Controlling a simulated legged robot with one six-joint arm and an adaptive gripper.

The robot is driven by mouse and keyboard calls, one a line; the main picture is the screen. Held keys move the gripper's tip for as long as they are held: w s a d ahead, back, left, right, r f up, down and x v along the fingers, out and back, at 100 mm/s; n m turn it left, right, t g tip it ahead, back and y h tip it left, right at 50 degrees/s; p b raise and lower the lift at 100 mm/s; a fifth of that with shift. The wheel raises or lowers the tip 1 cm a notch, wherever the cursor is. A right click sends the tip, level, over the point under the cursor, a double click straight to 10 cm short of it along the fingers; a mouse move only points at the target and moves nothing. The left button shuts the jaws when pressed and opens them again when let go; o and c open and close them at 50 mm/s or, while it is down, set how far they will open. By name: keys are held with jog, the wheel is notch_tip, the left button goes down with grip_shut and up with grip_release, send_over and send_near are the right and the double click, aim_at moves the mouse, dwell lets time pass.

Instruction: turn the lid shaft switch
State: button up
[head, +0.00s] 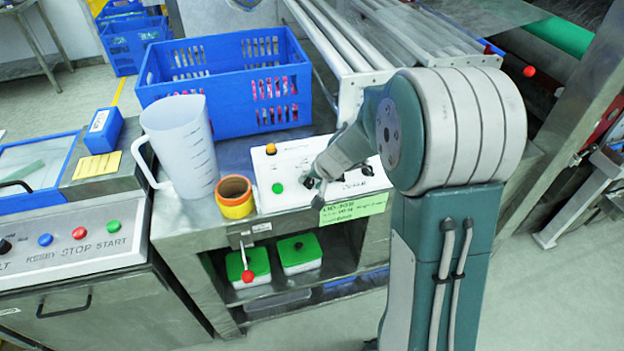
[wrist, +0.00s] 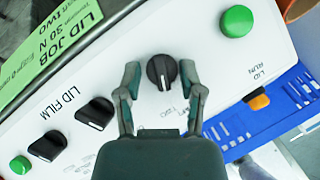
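The black rotary switch (wrist: 161,71) sits on the white control panel (wrist: 215,60), its white mark along the picture's vertical. The lettering beside it is partly hidden, so I cannot read it as the lid shaft switch; "LID" shows. My gripper (wrist: 160,66) is open, one finger on each side of this switch, with a visible gap on both sides. In the head view my gripper (head: 317,181) is over the panel (head: 264,168), and the switch is hard to make out there.
Two similar black switches (wrist: 94,113) (wrist: 47,146) stand left, near "LID FILM". Green buttons (wrist: 238,21) (wrist: 20,165) and an orange button (wrist: 259,102) are on the panel. A jug (head: 182,145), a tape roll (head: 234,197) and a blue crate (head: 205,107) stand close by.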

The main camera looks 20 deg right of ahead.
jog(key=shift+r, duration=0.1)
jog(key=shift+r, duration=0.25)
jog(key=v, duration=1.1)
jog(key=shift+s, duration=0.15)
jog(key=shift+d, duration=0.15)
jog(key=s+a+r+n+h, duration=0.1)
jog(key=s+a+r+n, duration=0.1)
jog(key=s, duration=0.9)
jog(key=s+a+r+n+h, duration=0.1)
jog(key=s+r, duration=0.4)
jog(key=s, duration=0.6)
jog(key=shift+s+a+r+n+t+h, duration=0.25)
jog(key=shift+a+n+t+h, duration=0.1)
jog(key=shift+n+h, duration=0.35)
